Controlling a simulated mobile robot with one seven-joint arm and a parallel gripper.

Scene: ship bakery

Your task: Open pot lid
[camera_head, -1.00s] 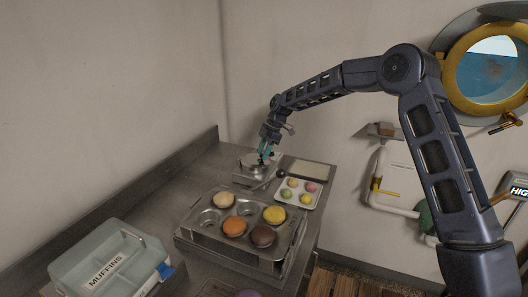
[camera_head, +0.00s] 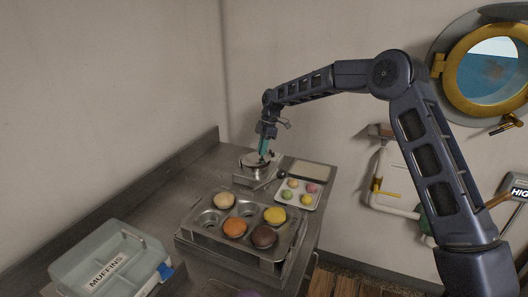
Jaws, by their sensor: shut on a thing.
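The small metal pot (camera_head: 246,176) stands at the far end of the steel counter, with a dark handle (camera_head: 264,184) pointing toward the front right. Its lid (camera_head: 249,161) shows as a pale disc at the pot's top. My gripper (camera_head: 263,155) has teal fingers and points down at the lid's right side. It is shut on the lid, though the fingers hide the grasped part. I cannot tell whether the lid is clear of the pot's rim.
A muffin tin (camera_head: 210,217) with several muffins stands in front of the pot. A white tray (camera_head: 299,204) of small colored cakes lies right of it, and a flat pale tray (camera_head: 311,172) behind. A lidded box marked MUFFINS (camera_head: 90,254) is front left. Walls close off the back.

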